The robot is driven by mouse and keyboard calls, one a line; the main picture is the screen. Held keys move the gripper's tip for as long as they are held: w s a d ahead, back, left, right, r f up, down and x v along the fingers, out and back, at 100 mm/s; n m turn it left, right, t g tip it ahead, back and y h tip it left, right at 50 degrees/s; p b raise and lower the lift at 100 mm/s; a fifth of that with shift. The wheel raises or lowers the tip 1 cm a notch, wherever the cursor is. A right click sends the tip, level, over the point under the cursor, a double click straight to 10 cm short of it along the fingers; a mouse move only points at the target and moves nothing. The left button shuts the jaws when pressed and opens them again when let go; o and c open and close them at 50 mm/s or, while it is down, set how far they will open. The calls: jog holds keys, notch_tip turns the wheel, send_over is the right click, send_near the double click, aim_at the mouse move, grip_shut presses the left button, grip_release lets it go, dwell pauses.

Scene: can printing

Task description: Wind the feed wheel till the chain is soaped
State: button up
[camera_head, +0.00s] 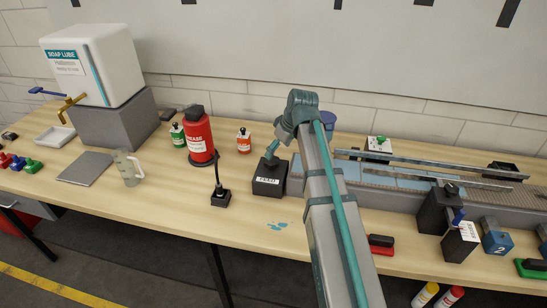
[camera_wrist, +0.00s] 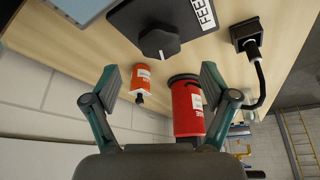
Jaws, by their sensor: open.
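The feed wheel is a dark round knob (camera_wrist: 160,42) on a black box labelled FEED (camera_head: 268,182), which stands on the bench just left of my arm. My gripper (camera_wrist: 160,80) is open and empty. In the wrist view the knob lies ahead of the fingertips, with no finger closed on it. In the head view a small teal part, apparently a fingertip, shows above the box; my arm hides most of the gripper. The conveyor chain (camera_head: 468,197) runs right from behind my arm. Pale blue patches show on its near-left part.
A white SOAP LUBE tank (camera_head: 93,65) stands on a grey block at left. A clear jug (camera_head: 128,168) is further left.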

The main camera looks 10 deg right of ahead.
aim_at(272, 160)
jog(key=shift+p+x, duration=0.8)
jog(key=shift+x, duration=2.55)
jog(key=shift+s, duration=0.1)
jog(key=shift+c, duration=0.2)
jog(key=c, duration=1.1)
